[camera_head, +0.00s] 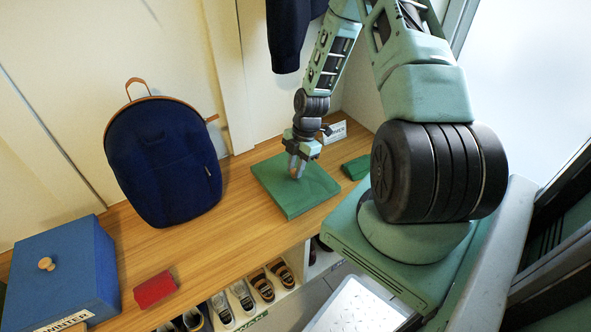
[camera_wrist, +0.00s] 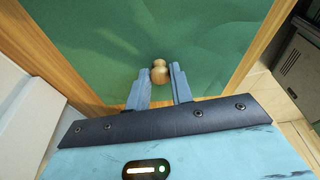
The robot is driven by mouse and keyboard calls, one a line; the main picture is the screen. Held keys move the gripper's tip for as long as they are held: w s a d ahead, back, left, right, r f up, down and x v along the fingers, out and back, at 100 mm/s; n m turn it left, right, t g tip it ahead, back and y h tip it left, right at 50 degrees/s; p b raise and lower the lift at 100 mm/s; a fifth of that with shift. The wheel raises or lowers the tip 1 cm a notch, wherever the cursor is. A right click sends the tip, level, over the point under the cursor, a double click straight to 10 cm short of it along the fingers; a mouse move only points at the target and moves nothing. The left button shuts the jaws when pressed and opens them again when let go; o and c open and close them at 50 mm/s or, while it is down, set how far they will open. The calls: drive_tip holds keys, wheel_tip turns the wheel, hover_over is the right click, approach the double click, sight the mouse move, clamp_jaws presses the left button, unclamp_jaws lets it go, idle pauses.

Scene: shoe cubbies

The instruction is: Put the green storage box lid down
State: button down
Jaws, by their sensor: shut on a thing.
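The green storage box lid (camera_head: 312,190) lies flat on the wooden bench top, toward its right end. In the wrist view the green lid (camera_wrist: 95,30) fills most of the upper picture, with a round wooden knob (camera_wrist: 160,72) standing up from it. My gripper (camera_head: 297,171) points down over the middle of the lid. In the wrist view my gripper (camera_wrist: 158,78) has its two fingers on either side of the knob, shut on it. Whether a box lies under the lid is hard to tell.
A navy backpack (camera_head: 163,165) stands on the bench against the wall. A blue box (camera_head: 65,275) with a knobbed lid and a red item (camera_head: 154,290) are at left. A small green item (camera_head: 355,167) and a white sign (camera_head: 336,131) are right. Shoes (camera_head: 262,287) sit in cubbies below.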

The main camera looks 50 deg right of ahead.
drive_tip(key=shift+f, duration=0.4)
drive_tip(key=c, duration=1.2)
unclamp_jaws()
drive_tip(key=shift+c, duration=0.2)
